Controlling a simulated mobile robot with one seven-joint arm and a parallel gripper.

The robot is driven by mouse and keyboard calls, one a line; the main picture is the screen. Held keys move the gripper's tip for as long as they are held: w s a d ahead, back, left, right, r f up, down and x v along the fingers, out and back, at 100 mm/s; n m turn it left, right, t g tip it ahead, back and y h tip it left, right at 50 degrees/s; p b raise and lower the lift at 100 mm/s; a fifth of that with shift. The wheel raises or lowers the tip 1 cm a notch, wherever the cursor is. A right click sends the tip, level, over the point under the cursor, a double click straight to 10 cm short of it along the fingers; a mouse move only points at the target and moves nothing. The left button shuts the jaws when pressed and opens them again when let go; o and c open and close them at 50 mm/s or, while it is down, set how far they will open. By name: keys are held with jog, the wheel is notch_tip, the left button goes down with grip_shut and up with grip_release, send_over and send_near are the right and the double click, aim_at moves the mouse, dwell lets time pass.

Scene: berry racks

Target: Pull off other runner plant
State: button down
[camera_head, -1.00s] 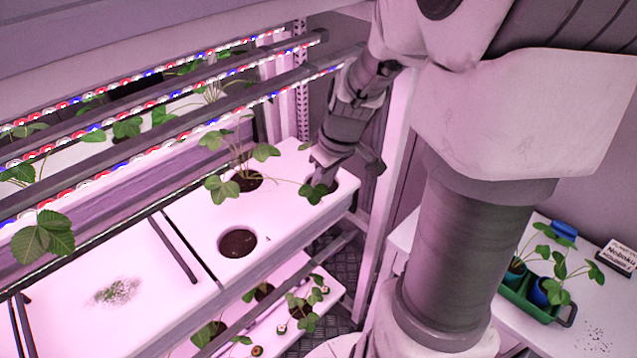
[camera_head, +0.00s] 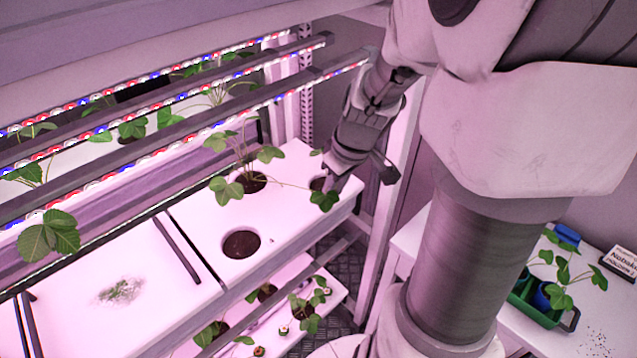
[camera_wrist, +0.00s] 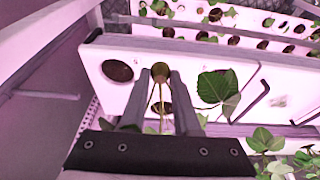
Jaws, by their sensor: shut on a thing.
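My gripper (camera_head: 334,184) is at the far right end of the white planter, beside its end hole (camera_head: 319,184). In the wrist view the two fingers (camera_wrist: 161,78) are shut on a small runner plant, with thin pale stems (camera_wrist: 161,96) between them and a round brown plug (camera_wrist: 160,71) at the tips. A green leaf (camera_head: 323,200) hangs next to the gripper in the head view; a large leaf (camera_wrist: 218,88) shows right of the fingers in the wrist view. A bigger plant (camera_head: 228,190) stands in the middle hole.
The white planter (camera_head: 200,232) has a front hole (camera_head: 240,244) with bare soil. Light bars (camera_head: 200,125) cross above. A lower shelf (camera_head: 275,338) holds more plants. At right a table (camera_head: 600,320) carries a green tray (camera_head: 527,312) with potted plants and a sign (camera_head: 620,260).

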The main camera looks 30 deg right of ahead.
jog(key=shift+s+d+r, duration=0.1)
jog(key=shift+s+d, duration=0.2)
jog(key=shift+s, duration=0.5)
jog(key=shift+s+d+r, duration=0.15)
jog(key=shift+s+d, duration=0.15)
jog(key=shift+s, duration=0.5)
jog(key=shift+s+d+r, duration=0.1)
jog(key=shift+s+d, duration=0.2)
jog(key=shift+s, duration=0.5)
